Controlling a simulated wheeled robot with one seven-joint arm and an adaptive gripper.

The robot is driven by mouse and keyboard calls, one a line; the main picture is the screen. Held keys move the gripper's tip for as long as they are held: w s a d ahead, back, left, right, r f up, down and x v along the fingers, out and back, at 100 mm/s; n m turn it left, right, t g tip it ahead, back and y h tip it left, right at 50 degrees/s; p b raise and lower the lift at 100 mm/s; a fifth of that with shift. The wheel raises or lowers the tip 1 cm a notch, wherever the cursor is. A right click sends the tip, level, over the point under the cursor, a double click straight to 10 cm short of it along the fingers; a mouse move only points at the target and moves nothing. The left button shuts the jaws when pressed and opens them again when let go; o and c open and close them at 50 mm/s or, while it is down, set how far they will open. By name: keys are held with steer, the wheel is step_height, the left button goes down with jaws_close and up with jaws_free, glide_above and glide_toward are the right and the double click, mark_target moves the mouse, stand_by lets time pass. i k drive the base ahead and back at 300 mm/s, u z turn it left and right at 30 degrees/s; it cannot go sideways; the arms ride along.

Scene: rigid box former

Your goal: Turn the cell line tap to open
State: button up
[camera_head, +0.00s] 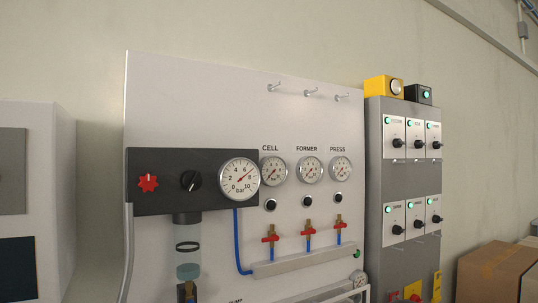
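The cell line tap (270,239) is the leftmost of three small brass taps with red handles on the white panel. It sits below the CELL gauge (272,171). Its red handle looks roughly level, crosswise to the upright line. The former tap (309,233) and the press tap (340,228) stand to its right, and their red handles look much the same. My gripper is not in view, and nothing touches the taps.
A black unit with a red knob (148,184), a dark knob (191,181) and a large bar gauge (239,179) juts out left of the taps. A grey rail (300,259) runs below them. A grey switch cabinet (374,190) stands right; cardboard boxes (490,272) are further right.

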mark_target(275, 237)
steer(key=z, duration=1.05)
steer(key=k, duration=0.7)
steer(key=u, duration=0.85)
